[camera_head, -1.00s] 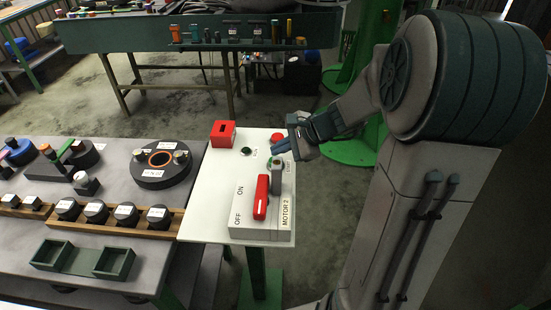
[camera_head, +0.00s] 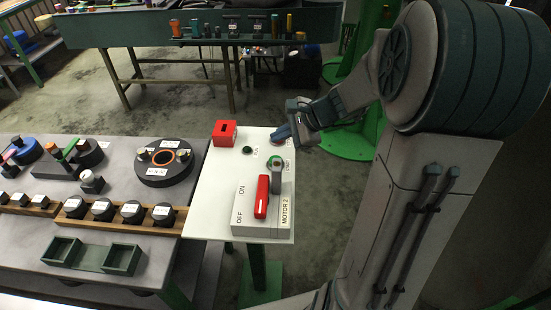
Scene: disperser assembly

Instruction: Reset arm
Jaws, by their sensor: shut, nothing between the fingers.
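My arm reaches from the right toward the white control panel (camera_head: 212,212). A round green button (camera_head: 275,160) sits just nearer than the gripper.
A red box (camera_head: 223,133) stands at the panel's far left corner. The grey table (camera_head: 45,235) on the left holds a black disc with an orange ring (camera_head: 166,160), a rack of black knobs (camera_head: 103,209) and a green tray (camera_head: 90,257). A tool bench (camera_head: 110,32) stands behind.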

